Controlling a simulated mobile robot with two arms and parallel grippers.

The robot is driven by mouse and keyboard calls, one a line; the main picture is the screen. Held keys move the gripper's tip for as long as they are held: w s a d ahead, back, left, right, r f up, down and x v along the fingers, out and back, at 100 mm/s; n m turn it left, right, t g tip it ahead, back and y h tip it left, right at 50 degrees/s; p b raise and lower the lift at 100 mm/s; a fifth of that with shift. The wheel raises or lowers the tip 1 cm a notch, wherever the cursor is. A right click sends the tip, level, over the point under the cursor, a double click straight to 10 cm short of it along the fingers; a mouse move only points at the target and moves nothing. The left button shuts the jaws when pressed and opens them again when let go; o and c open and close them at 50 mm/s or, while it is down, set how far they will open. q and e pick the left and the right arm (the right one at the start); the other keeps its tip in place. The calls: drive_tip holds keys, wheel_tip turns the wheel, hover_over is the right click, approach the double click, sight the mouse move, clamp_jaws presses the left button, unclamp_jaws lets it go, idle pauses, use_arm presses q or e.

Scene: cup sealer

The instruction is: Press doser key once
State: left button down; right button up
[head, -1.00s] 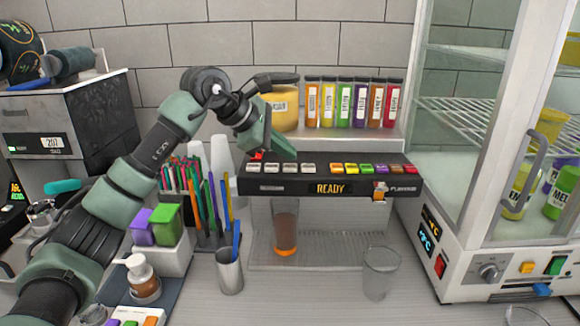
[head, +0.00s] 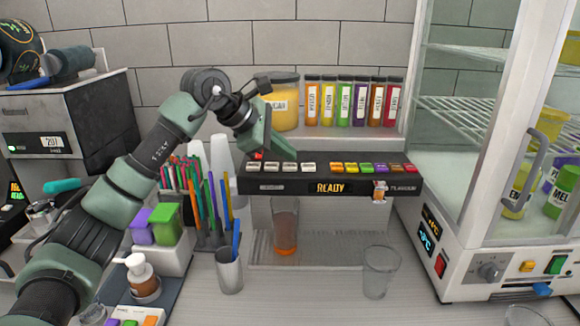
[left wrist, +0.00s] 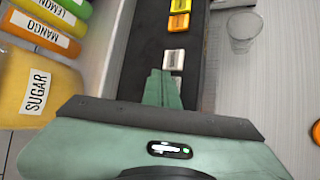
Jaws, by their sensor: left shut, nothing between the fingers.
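The black doser (head: 300,187) has a row of white keys at left and coloured keys at right, and its display (head: 331,188) reads READY. My left gripper (head: 282,158) is shut and empty, tips pointing down just above or behind the white keys. In the left wrist view the shut green fingers (left wrist: 161,88) lie over the key panel beside a white key (left wrist: 173,60); another white key (left wrist: 177,80) is partly covered by them. I cannot tell whether the tips touch a key. My right gripper is not in view.
A yellow sugar jar (head: 283,103) and several flavour bottles (head: 346,102) stand on the shelf behind the doser. An empty clear cup (head: 380,270) is at front right. Straws (head: 205,205) stand at left, a glass-doored cabinet (head: 480,190) at right.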

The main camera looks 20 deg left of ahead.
sight(286, 167)
use_arm(q)
drive_tip(key=shift+f+b, duration=0.35)
drive_tip(key=shift+f, duration=0.4)
idle(0.5)
idle(0.3)
drive_tip(key=shift+r+p, duration=0.75)
drive_tip(key=shift+r, duration=0.15)
drive_tip(key=shift+r, duration=0.1)
wheel_tip(286, 167, up, 5)
drive_tip(key=p, duration=0.4)
idle(2.8)
